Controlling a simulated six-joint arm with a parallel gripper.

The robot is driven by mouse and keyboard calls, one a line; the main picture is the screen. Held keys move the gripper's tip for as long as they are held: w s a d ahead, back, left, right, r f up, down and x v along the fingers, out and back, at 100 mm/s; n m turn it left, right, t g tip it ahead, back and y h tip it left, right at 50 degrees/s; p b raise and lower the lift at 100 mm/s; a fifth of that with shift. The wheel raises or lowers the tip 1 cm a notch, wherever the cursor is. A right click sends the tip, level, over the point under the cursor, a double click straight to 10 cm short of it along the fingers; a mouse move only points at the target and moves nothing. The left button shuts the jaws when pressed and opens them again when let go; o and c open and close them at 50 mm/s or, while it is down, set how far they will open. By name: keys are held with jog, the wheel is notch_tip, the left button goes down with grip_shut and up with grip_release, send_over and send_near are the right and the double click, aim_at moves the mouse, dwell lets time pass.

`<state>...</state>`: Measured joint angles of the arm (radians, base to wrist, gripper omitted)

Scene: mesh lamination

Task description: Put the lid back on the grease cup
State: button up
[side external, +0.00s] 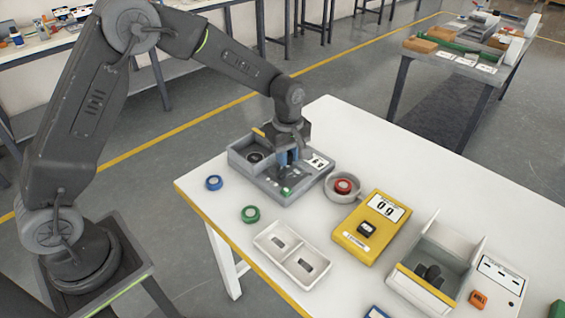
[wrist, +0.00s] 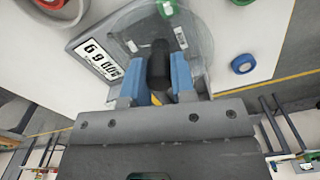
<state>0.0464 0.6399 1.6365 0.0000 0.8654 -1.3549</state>
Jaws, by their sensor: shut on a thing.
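My gripper (side external: 289,158) is over the grey tray-like station (side external: 295,194), its blue fingers pointing down. In the wrist view the fingers (wrist: 161,78) are shut on a dark upright knob (wrist: 160,62). A translucent round disc (wrist: 196,38) spreads around the knob; it looks like a clear lid, but I cannot tell if it is joined to the knob or touches the station. A round grey cup (side external: 330,196) with a red-topped piece (side external: 343,186) inside stands right of the station. I cannot tell for certain which container is the grease cup.
A dark round piece (side external: 255,157) sits in the station's left compartment. Blue (side external: 214,183) and green (side external: 250,214) round pieces lie nearby. A white two-part tray (side external: 291,255), yellow scale (side external: 350,240) and open bin (side external: 410,292) stand in front and right. The table's back right is clear.

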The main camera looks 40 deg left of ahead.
send_over(343, 184)
jog(key=f, duration=0.1)
jog(key=shift+d+f, duration=0.1)
jog(key=shift+f, duration=3.15)
jog(key=shift+f, duration=0.15)
jog(key=o, duration=1.5)
jog(key=shift+c, duration=0.2)
notch_tip(343, 184, up, 7)
dwell(0.4)
